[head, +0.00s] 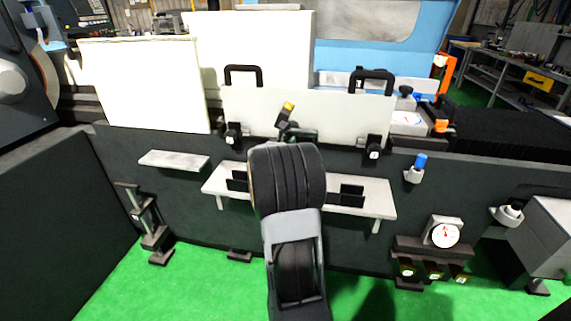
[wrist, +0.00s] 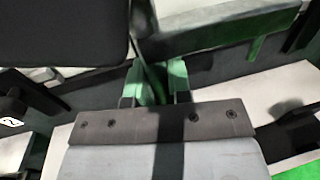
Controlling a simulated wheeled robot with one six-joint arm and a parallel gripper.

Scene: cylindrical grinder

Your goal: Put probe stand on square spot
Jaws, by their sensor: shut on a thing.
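A small dark piece with a yellow top (head: 288,107), probably the probe stand, leans to the right above the middle of the long pale shelf, in front of the white panel. My gripper (head: 300,135) is at its lower end, partly hidden by my own arm. In the wrist view my gripper (wrist: 155,84) has its two green-tinted fingers close around a narrow dark part, and it is shut on it. The held piece's foot is not clear in either view. I cannot make out a marked square spot; my arm covers the middle of the shelf.
The long pale shelf (head: 375,204) carries black brackets (head: 348,195) on both sides of my arm. A smaller pale shelf (head: 175,161) is at the left. A white panel with black handles (head: 310,115) stands behind. A dial gauge (head: 445,235) sits at lower right.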

